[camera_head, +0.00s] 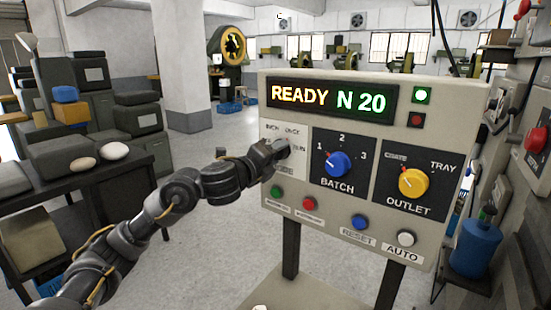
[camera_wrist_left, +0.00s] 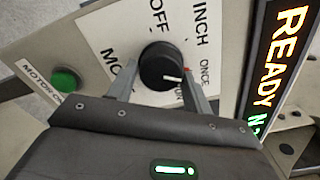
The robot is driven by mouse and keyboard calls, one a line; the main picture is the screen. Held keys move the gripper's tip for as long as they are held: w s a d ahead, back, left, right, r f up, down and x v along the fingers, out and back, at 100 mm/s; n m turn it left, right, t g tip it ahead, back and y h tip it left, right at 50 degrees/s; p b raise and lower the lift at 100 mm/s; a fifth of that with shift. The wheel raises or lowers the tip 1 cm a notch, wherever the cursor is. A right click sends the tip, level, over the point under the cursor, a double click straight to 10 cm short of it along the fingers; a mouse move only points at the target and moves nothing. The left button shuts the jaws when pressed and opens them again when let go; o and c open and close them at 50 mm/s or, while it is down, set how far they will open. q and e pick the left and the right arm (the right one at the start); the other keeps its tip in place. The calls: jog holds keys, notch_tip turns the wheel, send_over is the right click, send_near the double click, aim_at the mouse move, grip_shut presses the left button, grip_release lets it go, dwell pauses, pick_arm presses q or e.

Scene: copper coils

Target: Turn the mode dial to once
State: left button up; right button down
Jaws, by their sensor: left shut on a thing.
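The mode dial is a black round knob (camera_wrist_left: 160,62) on a white plate in the left wrist view. The labels OFF, INCH and ONCE show around it, and another label is partly hidden by a finger. Its white pointer line slants down and right, towards the partly hidden label; a small red mark sits at its right edge. My left gripper (camera_wrist_left: 161,78) has one finger on each side of the knob and is shut on it. In the head view my left gripper (camera_head: 281,149) reaches the panel's left part and hides most of the dial. My right gripper is not in view.
The control panel (camera_head: 440,88) carries a READY N 20 display (camera_head: 330,100), a blue BATCH dial (camera_head: 338,165), a yellow OUTLET dial (camera_head: 414,183) and push buttons along the bottom. A dark table (camera_head: 90,182) stands at left. Open floor lies between.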

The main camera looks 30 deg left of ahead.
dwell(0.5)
pick_arm(q)
jog(key=o, duration=1)
jog(key=shift+c, duration=0.2)
jog(key=s+a+p, duration=0.1)
jog(key=s, duration=0.9)
jog(key=shift+s+a, duration=0.25)
jog(key=shift+s, duration=0.1)
